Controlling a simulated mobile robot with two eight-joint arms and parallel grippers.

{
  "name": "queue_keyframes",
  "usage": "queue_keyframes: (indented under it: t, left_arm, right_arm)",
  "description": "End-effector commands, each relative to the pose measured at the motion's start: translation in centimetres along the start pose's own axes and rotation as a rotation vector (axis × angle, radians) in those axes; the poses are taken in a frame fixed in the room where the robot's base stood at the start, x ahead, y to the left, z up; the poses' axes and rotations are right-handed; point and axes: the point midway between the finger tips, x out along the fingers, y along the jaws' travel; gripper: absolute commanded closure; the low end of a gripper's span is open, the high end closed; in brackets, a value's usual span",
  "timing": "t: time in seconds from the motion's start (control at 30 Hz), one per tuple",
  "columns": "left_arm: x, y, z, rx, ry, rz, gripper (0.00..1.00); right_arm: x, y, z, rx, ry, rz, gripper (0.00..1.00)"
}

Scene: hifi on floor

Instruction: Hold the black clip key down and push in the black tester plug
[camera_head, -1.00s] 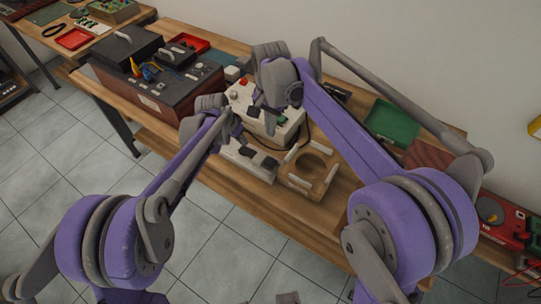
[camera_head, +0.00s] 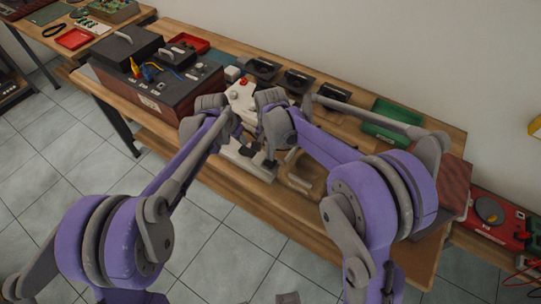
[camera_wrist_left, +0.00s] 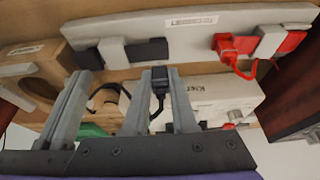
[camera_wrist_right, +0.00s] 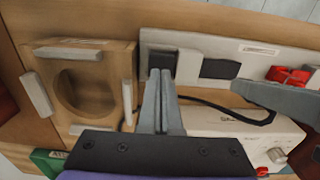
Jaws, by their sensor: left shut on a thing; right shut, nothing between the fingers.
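The pale terminal strip (camera_wrist_right: 205,42) carries a black clip with two black blocks. The outer block (camera_wrist_right: 162,65), apparently the clip key, is under my right gripper (camera_wrist_right: 160,74), which is shut and empty with its tips at the block; pressing depth cannot be told. The inner black block (camera_wrist_right: 220,68) shows at right, and also in the left wrist view (camera_wrist_left: 147,52). My left gripper (camera_wrist_left: 158,78) is shut on the black tester plug (camera_wrist_left: 159,84), whose black cable trails away. The plug's end is close to the inner block; contact cannot be told.
A red clip (camera_wrist_left: 235,45) sits along the same strip. The white tester box (camera_wrist_left: 205,92) stands beside the grippers. A wooden block with a round hole (camera_wrist_right: 50,90) is close to my right gripper.

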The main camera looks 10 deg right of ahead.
Motion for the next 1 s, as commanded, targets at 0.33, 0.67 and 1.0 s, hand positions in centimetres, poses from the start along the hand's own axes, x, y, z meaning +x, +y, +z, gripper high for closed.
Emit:
queue_keyframes:
  t: [0.33, 0.67, 1.0]
  left_arm:
    - [0.0, 0.0, 0.0, 0.0, 0.0, 0.0, 1.0]
    - [0.0, 0.0, 0.0, 0.0, 0.0, 0.0, 1.0]
    - [0.1, 0.0, 0.0, 0.0, 0.0, 0.0, 1.0]
  right_arm:
    - [1.5, 0.0, 0.0, 0.0, 0.0, 0.0, 1.0]
    - [2.6, 0.0, 0.0, 0.0, 0.0, 0.0, 1.0]
    - [4.0, 0.0, 0.1, 0.0, -0.001, 0.001, 1.0]
